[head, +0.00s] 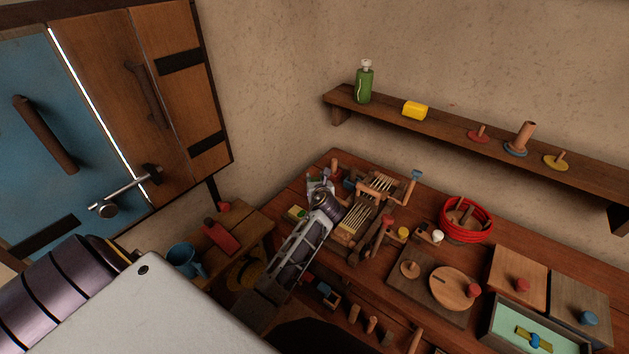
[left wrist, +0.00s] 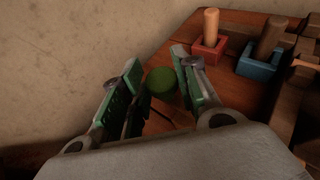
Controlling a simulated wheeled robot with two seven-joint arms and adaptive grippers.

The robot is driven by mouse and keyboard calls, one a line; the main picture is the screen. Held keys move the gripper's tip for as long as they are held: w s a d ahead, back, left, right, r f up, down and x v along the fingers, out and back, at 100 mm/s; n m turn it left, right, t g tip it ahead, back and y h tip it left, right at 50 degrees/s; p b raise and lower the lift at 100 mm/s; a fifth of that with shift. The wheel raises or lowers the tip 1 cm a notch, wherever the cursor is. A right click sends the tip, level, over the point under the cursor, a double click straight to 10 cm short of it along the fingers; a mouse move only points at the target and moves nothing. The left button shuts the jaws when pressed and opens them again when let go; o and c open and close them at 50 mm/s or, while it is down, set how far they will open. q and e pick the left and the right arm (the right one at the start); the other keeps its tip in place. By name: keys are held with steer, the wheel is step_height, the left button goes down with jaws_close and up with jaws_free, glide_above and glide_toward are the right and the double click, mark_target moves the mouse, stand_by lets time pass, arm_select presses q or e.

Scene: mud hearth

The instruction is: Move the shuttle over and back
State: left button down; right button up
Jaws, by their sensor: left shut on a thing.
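My left gripper (head: 324,180) is at the left end of a small wooden loom with pale threads (head: 357,221) on the workbench. In the left wrist view, its green-padded fingers (left wrist: 160,86) are shut on a green round piece (left wrist: 162,82). I cannot tell whether this piece is part of the shuttle. Right of the fingers are a red block with a wooden peg (left wrist: 209,44) and a blue block with a wooden peg (left wrist: 264,62). The arm hides part of the bench. My right gripper is not in view.
A wall shelf (head: 450,132) holds a green bottle (head: 364,84) and a yellow block (head: 415,110). A red coiled basket (head: 466,220), a round wooden disc (head: 453,289) and a drawer-like tray (head: 497,330) crowd the right bench. A low side table (head: 240,222) stands by the door.

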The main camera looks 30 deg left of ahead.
arm_select(q)
steer(key=shift+s+d+r+p, duration=0.1)
steer(key=shift+d+p, duration=0.75)
steer(key=shift+d, duration=0.35)
steer(key=shift+d+p, duration=0.45)
steer(key=shift+d, duration=0.6)
steer(key=d, duration=0.1)
steer(key=d+p, duration=0.2)
steer(key=d, duration=0.1)
steer(key=shift+s, duration=0.25)
steer(key=c, duration=1.5)
jaws_free()
steer(key=o, duration=0.4)
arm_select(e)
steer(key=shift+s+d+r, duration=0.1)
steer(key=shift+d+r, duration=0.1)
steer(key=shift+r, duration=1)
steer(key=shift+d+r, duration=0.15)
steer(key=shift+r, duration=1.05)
arm_select(q)
steer(key=shift+o, duration=0.2)
steer(key=shift+d, duration=0.1)
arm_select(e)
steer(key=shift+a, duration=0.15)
